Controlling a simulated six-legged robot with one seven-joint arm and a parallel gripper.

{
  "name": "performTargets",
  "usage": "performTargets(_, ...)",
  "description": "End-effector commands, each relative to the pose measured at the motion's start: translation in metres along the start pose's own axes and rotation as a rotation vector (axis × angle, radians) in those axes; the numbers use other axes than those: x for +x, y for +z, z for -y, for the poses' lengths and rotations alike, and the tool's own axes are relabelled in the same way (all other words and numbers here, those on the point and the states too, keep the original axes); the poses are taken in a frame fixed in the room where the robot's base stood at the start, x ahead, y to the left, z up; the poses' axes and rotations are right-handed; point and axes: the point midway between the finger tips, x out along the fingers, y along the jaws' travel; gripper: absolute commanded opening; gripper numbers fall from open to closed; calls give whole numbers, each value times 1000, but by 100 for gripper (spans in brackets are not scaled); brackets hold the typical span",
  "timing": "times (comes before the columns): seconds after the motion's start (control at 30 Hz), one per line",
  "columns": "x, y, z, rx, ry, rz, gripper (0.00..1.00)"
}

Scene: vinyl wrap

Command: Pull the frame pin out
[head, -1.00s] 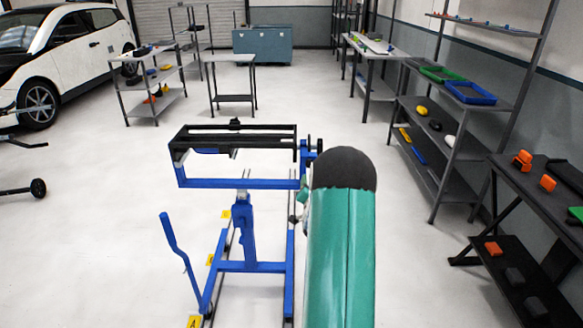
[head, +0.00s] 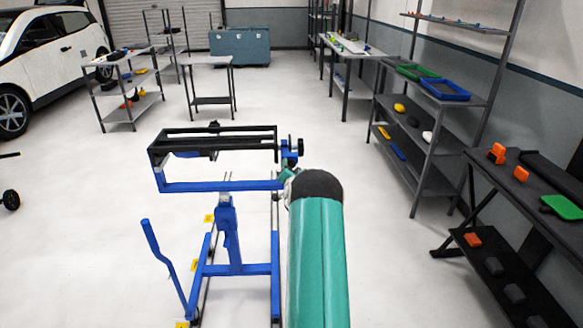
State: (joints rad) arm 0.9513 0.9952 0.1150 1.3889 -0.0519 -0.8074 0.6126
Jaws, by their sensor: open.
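The blue and black frame (head: 215,186) stands on a blue stand in the middle of the head view. At its right end is a small black knobbed part (head: 300,147), which looks like the frame pin, still at the frame. My green arm reaches toward that end, its dark rounded joint just below and right of it. A small piece of my gripper (head: 289,161) shows beside the frame's right end, close below the knob. It looks open, with nothing seen in it. The fingertips are mostly hidden, and I cannot tell if they touch the pin.
A dark bench (head: 535,185) with orange and green items stands at the right. A grey shelf (head: 430,150) with trays is behind it. Small tables stand further back, and a white car (head: 50,60) is at the left.

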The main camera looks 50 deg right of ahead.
Motion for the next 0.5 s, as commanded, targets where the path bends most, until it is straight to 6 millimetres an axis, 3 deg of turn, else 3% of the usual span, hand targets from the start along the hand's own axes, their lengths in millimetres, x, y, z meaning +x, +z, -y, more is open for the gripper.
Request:
performTargets(0.13, 11, 1, 2, 1, -1, 0, 55)
performTargets(0.43, 14, 1, 2, 0, -1, 1, 55)
performTargets(0.5, 14, 1, 1, 0, -1, 1, 46)
